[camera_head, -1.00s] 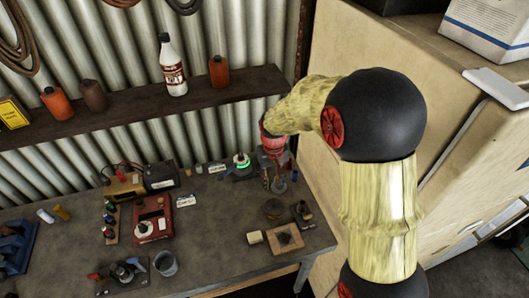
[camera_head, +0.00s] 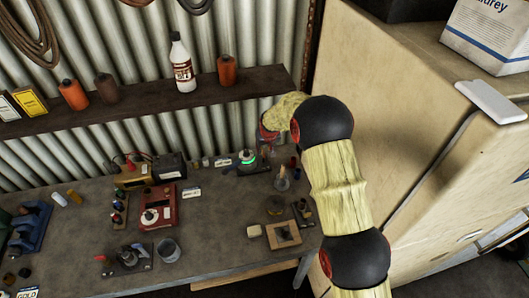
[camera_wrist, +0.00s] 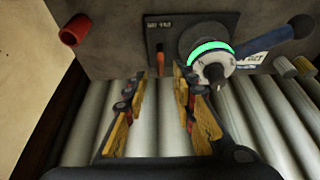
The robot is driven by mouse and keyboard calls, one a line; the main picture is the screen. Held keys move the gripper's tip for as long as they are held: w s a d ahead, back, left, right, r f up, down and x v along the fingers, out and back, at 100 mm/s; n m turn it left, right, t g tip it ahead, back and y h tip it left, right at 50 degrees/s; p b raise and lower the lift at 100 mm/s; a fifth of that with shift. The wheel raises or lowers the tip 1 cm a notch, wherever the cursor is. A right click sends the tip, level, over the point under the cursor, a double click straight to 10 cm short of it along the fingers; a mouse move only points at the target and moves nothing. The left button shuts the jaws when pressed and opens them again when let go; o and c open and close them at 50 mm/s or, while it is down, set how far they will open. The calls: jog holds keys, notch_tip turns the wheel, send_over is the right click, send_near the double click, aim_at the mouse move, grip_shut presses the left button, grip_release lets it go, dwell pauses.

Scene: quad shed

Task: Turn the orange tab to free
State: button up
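The orange tab (camera_wrist: 161,64) stands upright on a small dark plate (camera_wrist: 157,28) with a pale label, whose words I cannot read. In the wrist view the tab appears between the two yellow-padded fingers of my gripper (camera_wrist: 161,82). The fingers are apart, with a gap on both sides of the tab; I cannot tell how far their tips are from it in depth. In the head view my gripper (camera_head: 268,134) is at the back of the bench, largely hidden by my arm, and the tab cannot be made out.
A round dial with a glowing green ring (camera_wrist: 210,52) is close beside the right finger; it also shows in the head view (camera_head: 247,157). A red cylinder (camera_wrist: 75,29) is at upper left. A corrugated wall (camera_wrist: 158,120) lies close behind. A large cabinet (camera_head: 385,110) stands right of the bench.

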aim_at(264, 153)
jog(key=shift+x, duration=2.4)
jog(key=c, duration=0.3)
jog(key=shift+r, duration=0.1)
jog(key=c, duration=0.4)
grip_shut()
